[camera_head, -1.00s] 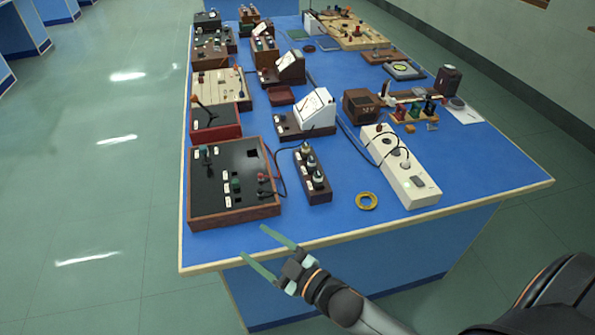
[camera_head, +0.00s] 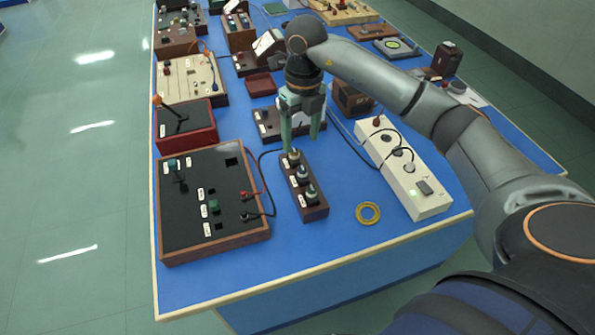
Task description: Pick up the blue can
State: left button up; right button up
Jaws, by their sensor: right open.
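I see no blue can in the head view. My right gripper (camera_head: 302,143) is open, with its two green fingers pointing down over the table. Nothing shows between the fingers. The left fingertip appears close to the far end of a dark narrow box with three knobs (camera_head: 306,190); I cannot tell if they touch. The gripper and arm hide part of the meter box behind them. My left gripper is not in view.
The blue table (camera_head: 330,243) holds a large black panel box (camera_head: 208,200), a red-sided box (camera_head: 185,126), a white power strip (camera_head: 405,170) with cables, a yellow ring (camera_head: 368,213) and a brown box (camera_head: 352,97). The front edge is mostly clear.

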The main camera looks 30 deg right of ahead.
aim_at(303, 168)
jog(key=f, duration=0.6)
jog(key=shift+d+f+p, duration=0.3)
jog(key=shift+d+p, duration=0.05)
jog(key=shift+d, duration=0.05)
jog(key=shift+w+f+p, duration=0.1)
jog(key=shift+f+p, duration=0.4)
jog(key=shift+f, duration=2.25)
jog(key=shift+c, duration=0.4)
grip_shut()
